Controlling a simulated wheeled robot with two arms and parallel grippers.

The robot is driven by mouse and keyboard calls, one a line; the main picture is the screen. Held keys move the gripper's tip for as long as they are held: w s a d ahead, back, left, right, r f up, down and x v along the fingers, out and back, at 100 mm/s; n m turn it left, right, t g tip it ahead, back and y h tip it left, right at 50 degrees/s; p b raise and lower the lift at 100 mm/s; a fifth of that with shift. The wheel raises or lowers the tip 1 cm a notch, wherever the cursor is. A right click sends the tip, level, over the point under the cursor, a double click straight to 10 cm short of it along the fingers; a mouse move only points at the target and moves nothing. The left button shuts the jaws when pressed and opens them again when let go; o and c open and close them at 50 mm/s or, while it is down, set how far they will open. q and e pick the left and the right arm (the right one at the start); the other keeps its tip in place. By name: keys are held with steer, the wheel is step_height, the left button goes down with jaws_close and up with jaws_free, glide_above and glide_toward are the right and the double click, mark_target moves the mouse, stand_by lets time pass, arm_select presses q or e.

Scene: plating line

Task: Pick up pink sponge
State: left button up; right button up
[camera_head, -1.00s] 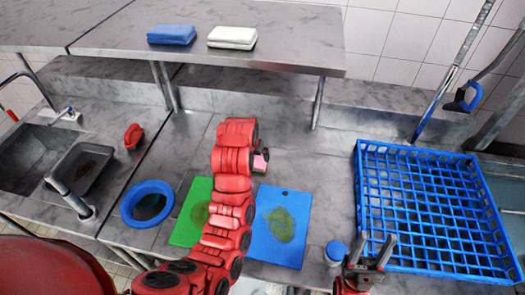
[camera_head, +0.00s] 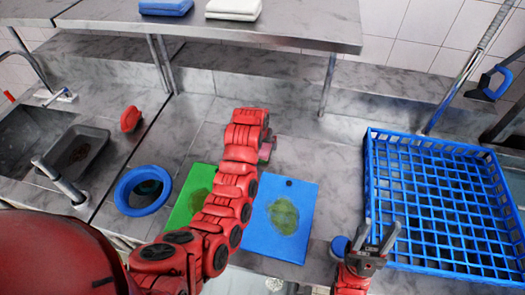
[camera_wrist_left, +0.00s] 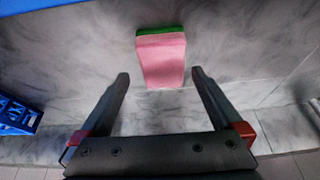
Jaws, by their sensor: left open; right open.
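The pink sponge (camera_wrist_left: 161,58) with a green layer along its far edge lies on the grey marbled counter in the left wrist view. My left gripper (camera_wrist_left: 160,73) is open, with one finger to each side of the sponge's near end and gaps between. No contact shows. In the head view my left arm hides most of the sponge and the left gripper; only a small pinkish patch shows beside the arm's end. My right gripper (camera_head: 380,226) is open and empty, near the blue crate's front left corner.
A green cutting board (camera_head: 182,212) and a blue one (camera_head: 298,192), both stained, lie near my left arm. A blue crate (camera_head: 371,165) stands right, a blue ring-shaped bowl (camera_head: 122,190) left. A raised shelf (camera_head: 300,25) holds blue and white stacks. A sink is at far left.

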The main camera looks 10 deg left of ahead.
mark_target(262, 146)
arm_select(q)
steer(key=b+x, duration=0.1)
steer(key=x, duration=0.1)
steer(key=b+x, duration=0.1)
steer(key=x, duration=0.1)
steer(key=shift+w+a+f, duration=0.2)
steer(key=shift+w+f, duration=0.1)
steer(key=shift+w, duration=0.1)
steer(key=shift+w+f, duration=0.15)
steer(key=shift+f, duration=0.05)
steer(key=shift+f+b, duration=0.2)
steer(key=shift+b, duration=0.25)
steer(key=shift+c, duration=0.3)
steer(key=c, duration=1.1)
